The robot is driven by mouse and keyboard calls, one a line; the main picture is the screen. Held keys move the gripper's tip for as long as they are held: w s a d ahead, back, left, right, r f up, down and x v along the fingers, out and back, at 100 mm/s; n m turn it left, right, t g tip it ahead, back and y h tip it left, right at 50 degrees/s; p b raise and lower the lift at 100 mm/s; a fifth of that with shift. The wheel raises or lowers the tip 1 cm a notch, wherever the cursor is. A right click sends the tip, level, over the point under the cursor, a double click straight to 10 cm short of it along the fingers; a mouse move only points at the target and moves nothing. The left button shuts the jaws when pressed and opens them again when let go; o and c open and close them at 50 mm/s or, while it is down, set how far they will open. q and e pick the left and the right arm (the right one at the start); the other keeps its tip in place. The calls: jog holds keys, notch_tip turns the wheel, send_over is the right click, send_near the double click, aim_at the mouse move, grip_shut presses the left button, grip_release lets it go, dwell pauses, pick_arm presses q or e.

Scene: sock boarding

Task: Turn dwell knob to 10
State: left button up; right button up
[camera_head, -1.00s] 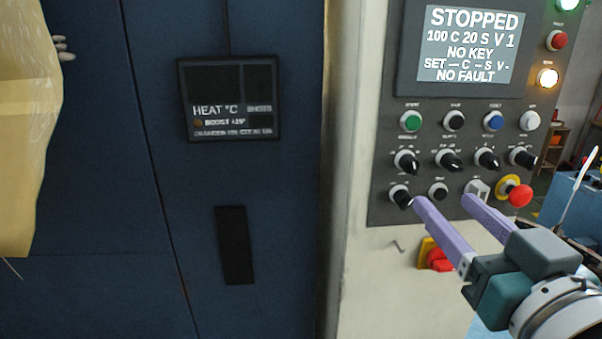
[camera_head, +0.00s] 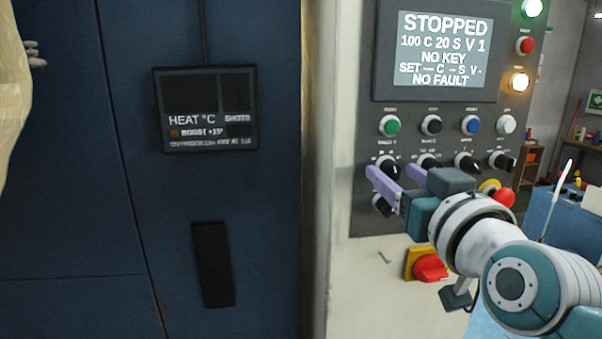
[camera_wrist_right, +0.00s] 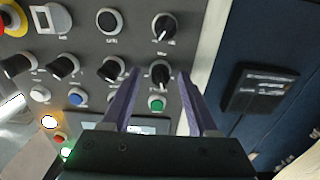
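The control panel (camera_head: 362,215) carries two rows of black knobs, with labels too small to read, so I cannot tell which is the dwell knob. The display (camera_head: 445,48) reads STOPPED, 100 C 20 S V 1. My right gripper (camera_head: 391,171) is open at the panel's left knobs. In the right wrist view, its purple fingers (camera_wrist_right: 159,74) stand on either side of the upper-row end knob (camera_wrist_right: 160,73), with gaps showing. Another pointer knob (camera_wrist_right: 164,27) lies beyond it in that view. The fingers partly cover the knobs in the head view. My left gripper is out of view.
Green (camera_head: 389,125), black, blue and white buttons sit above the knobs. A red emergency stop (camera_head: 504,197) is at the right, and a red rotary switch (camera_head: 431,268) is below the panel. A blue cabinet with a heat display (camera_head: 205,110) stands at left.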

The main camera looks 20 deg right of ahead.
grip_shut()
dwell(0.3)
jog(key=shift+n, duration=0.4)
jog(key=n+p, duration=0.1)
jog(key=n, duration=0.2)
jog(key=shift+p, duration=0.35)
jog(key=n, duration=0.3)
jog(key=shift+n+p, duration=0.35)
jog(key=shift+n, duration=0.25)
jog(key=shift+o, duration=0.2)
grip_release()
